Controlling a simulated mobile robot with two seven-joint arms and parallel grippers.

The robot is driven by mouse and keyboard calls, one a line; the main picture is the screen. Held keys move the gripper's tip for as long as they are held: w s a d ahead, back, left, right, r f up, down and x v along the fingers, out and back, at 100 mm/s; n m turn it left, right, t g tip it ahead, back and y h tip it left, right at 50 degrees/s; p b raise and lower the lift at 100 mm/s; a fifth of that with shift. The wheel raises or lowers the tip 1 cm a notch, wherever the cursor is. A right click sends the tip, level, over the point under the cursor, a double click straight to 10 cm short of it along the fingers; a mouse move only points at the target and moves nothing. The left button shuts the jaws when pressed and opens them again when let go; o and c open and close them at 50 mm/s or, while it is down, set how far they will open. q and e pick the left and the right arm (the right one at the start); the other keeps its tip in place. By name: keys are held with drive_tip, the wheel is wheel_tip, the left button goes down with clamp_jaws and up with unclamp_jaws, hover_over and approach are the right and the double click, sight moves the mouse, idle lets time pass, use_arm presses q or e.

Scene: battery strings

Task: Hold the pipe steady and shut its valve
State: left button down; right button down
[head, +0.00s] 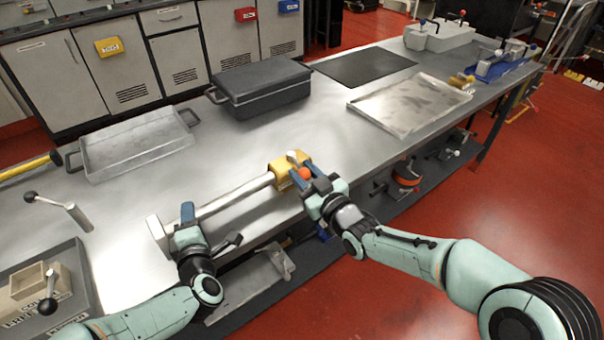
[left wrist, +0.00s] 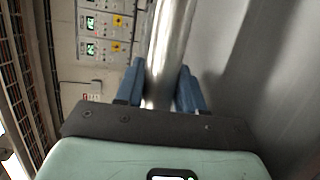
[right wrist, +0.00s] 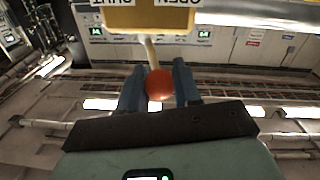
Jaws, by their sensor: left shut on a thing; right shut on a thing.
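A silver pipe (head: 235,195) lies along the front of the steel table, with a pale block (head: 157,230) at its left end. A yellow valve body (head: 290,166) is at its right end; OPEN and SHUT lettering shows on it (right wrist: 150,18) in the right wrist view. My left gripper (head: 188,213) is shut on the pipe near its left end; the pipe (left wrist: 168,60) runs between the blue fingers in the left wrist view. My right gripper (head: 303,180) is shut on the valve lever's orange-red knob (head: 304,173), seen between the fingers (right wrist: 159,84). The lever's exact angle is hard to tell.
Table between pipe and trays is clear.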

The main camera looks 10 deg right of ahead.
drive_tip(key=w+d+n+g+y, duration=0.3)
drive_tip(key=d+n+g+y, duration=0.3)
drive_tip(key=n+g+y, duration=0.3)
drive_tip(key=shift+w+d+y, duration=0.15)
drive_tip(key=shift+w+y, duration=0.15)
drive_tip(key=shift+y, duration=0.5)
drive_tip(key=shift+r+g, duration=0.15)
drive_tip(key=shift+g, duration=0.15)
drive_tip(key=c, duration=0.8)
unclamp_jaws()
drive_tip(key=v, duration=1.2)
drive_tip(key=shift+s, duration=0.1)
